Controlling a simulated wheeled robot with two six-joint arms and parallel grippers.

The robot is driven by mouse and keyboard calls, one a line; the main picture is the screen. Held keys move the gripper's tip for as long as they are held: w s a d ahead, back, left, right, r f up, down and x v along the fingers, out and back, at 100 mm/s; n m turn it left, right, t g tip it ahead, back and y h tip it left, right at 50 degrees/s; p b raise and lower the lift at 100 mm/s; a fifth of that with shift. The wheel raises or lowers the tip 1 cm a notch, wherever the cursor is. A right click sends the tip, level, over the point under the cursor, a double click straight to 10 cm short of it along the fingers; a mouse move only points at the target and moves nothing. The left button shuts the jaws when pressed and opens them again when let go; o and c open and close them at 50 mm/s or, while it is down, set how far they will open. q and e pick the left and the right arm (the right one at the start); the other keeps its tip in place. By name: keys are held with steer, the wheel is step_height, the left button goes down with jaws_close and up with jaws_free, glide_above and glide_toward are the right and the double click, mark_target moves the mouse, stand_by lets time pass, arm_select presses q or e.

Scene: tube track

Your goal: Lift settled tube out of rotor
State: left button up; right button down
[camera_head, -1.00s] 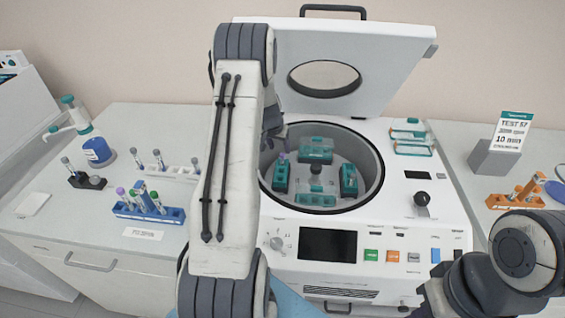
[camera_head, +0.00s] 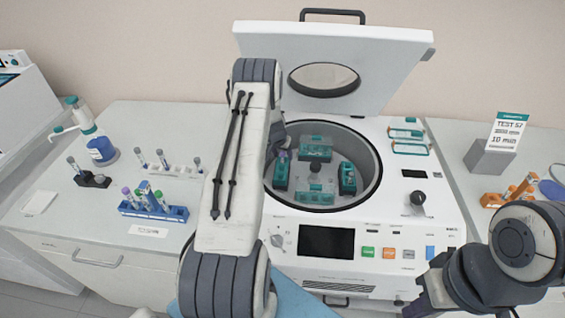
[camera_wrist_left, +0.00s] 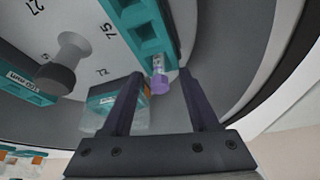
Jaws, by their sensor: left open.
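The open centrifuge holds a rotor (camera_head: 316,190) with several teal buckets. A purple-capped tube (camera_wrist_left: 159,84) sits in a teal bucket (camera_wrist_left: 150,35) in the left wrist view. My left gripper (camera_wrist_left: 162,76) is open, with a finger on each side of the cap and visible gaps to both. In the head view my left gripper (camera_head: 281,150) is over the left bucket (camera_head: 281,176), largely hidden by my arm, and I cannot make out the tube clearly. My right gripper (camera_head: 428,298) is at the lower right, partly hidden; its jaw state is unclear.
The raised lid (camera_head: 390,75) stands behind the bowl, whose rim (camera_head: 375,185) surrounds the rotor. A blue rack (camera_head: 155,211) and a white rack (camera_head: 175,171) with tubes stand at left. An orange rack (camera_head: 492,200) stands at right.

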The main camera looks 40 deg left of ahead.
arm_select(q)
jaws_close()
steer(key=shift+r, duration=0.1)
step_height(320, 180, up, 10)
steer(key=shift+f+b, duration=0.2)
steer(key=shift+b, duration=1)
steer(key=shift+r, duration=0.1)
steer(key=shift+r, duration=0.15)
steer(key=shift+r+p, duration=1.45)
steer(key=shift+r, duration=0.75)
